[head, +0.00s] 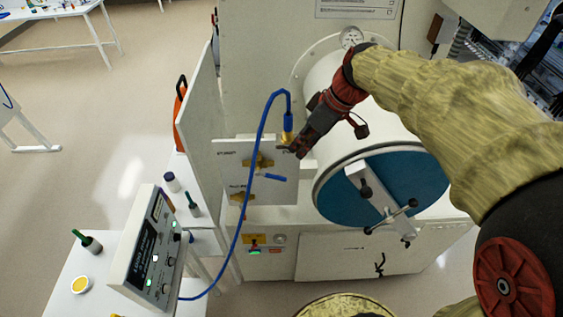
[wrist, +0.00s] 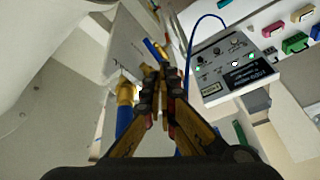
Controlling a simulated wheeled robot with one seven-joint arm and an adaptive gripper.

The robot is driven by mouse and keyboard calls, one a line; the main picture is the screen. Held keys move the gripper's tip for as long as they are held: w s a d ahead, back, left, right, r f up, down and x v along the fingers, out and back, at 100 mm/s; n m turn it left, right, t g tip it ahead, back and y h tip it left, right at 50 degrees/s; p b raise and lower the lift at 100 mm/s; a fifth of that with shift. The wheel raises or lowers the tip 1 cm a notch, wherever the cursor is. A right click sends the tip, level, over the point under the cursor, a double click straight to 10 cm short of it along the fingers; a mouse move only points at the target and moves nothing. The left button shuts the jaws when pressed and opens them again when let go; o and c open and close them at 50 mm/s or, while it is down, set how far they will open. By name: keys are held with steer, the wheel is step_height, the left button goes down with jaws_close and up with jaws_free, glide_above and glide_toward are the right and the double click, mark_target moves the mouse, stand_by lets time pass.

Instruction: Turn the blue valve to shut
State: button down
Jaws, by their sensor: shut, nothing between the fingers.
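The blue valve handle (head: 275,177) is a short lever on the white valve panel (head: 283,191). In the head view it lies nearly level, pointing right from the brass fittings (head: 258,161). In the wrist view the blue lever (wrist: 153,48) shows just beyond my fingertips. My gripper (head: 297,150) is shut and empty at the panel's upper right, above the handle in the picture. My gripper's fingertips (wrist: 162,75) are close together; I cannot tell whether they touch the lever. The panel's label beside the fingertips is partly hidden.
A blue hose (head: 257,150) arches from a brass fitting (head: 287,137) beside my gripper to the control box (head: 146,247). The white chamber with a blue door (head: 402,180) stands close right. A white side panel (head: 203,110) stands left. Open floor lies farther left.

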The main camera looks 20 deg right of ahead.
steer(key=m, duration=0.3)
steer(key=m+p, duration=0.2)
steer(key=m, duration=0.7)
glide_toward(278, 177)
steer(key=shift+t, duration=0.3)
steer(key=x, duration=0.7)
steer(key=shift+s+a+r, duration=0.1)
steer(key=shift+a+r, duration=0.05)
steer(key=shift+a, duration=0.1)
steer(key=shift+b, duration=0.4)
steer(key=shift+f+b, duration=0.2)
steer(key=shift+b, duration=0.5)
steer(key=shift+d+f+t+y+b, duration=0.1)
steer(key=shift+f+t+y+b, duration=0.4)
steer(key=shift+b, duration=1.2)
